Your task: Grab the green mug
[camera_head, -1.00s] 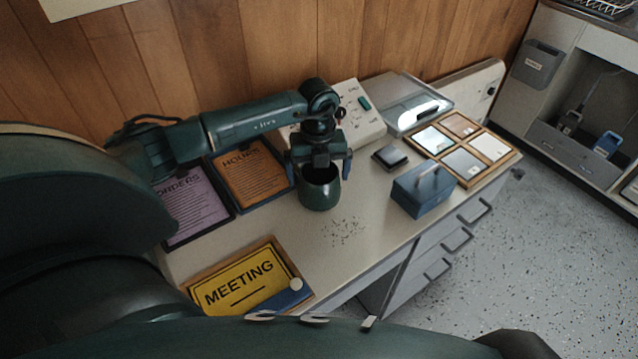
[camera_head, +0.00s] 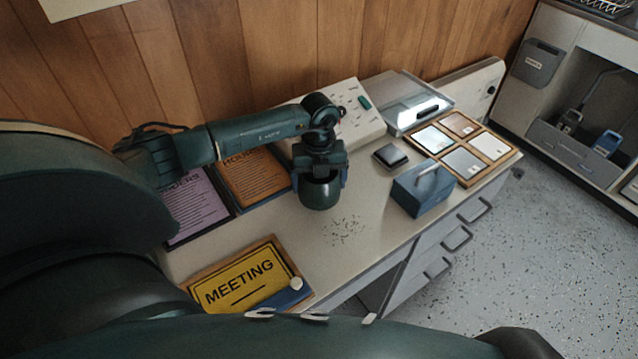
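The dark green mug (camera_head: 320,194) stands upright on the counter, left of the middle of the view. My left gripper (camera_head: 320,180) points down over it, with one finger on each side of the mug. The fingers are apart; I cannot tell whether they touch its sides. The gripper body hides the mug's opening and upper part. No handle shows. My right gripper is not in view.
A blue metal box (camera_head: 422,190) and a small dark box (camera_head: 390,157) are to the right. A framed tile board (camera_head: 504,160) lies beyond. Purple (camera_head: 195,205) and orange (camera_head: 255,178) signs lie left; a yellow MEETING sign (camera_head: 240,282) lies in front.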

